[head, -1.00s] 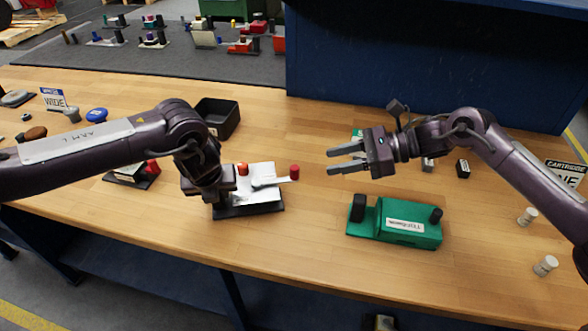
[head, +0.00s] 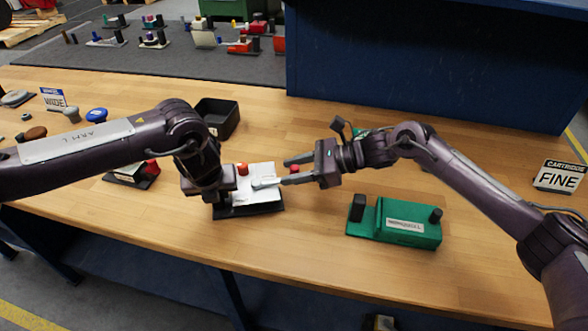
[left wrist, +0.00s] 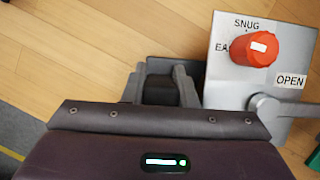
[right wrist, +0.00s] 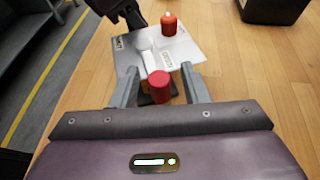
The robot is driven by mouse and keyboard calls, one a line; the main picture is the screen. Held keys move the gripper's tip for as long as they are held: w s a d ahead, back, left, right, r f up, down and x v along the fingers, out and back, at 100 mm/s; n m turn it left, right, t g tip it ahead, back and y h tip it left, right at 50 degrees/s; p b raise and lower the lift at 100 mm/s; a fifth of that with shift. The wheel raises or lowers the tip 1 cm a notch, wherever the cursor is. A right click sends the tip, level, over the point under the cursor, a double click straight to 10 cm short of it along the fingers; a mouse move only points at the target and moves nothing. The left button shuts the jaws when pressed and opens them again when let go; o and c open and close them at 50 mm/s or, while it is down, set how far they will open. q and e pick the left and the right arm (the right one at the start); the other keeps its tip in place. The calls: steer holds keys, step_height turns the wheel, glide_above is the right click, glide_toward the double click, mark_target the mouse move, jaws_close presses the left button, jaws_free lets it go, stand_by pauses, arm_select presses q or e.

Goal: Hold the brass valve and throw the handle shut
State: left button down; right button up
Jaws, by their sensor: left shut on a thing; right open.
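A valve unit with a pale silver plate (head: 258,200) on a dark base stands on the bench; it does not look brass. My left gripper (head: 222,198) is shut on the unit's dark block (left wrist: 160,92) at the plate's left side. An orange-red knob (left wrist: 254,48) stands on the plate beside the words SNUG and OPEN.
A green unit (head: 400,222) with dark knobs sits at the right front. A black bin (head: 222,122) stands behind the left arm, and another plate unit (head: 130,172) sits left. A FINE sign (head: 559,177) stands at the far right. Bare wood lies between the valve and green unit.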

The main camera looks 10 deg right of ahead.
arm_select(q)
steer(key=shift+s+f, duration=0.15)
steer(key=shift+f, duration=0.15)
arm_select(e)
steer(key=shift+a, duration=0.1)
jaws_close()
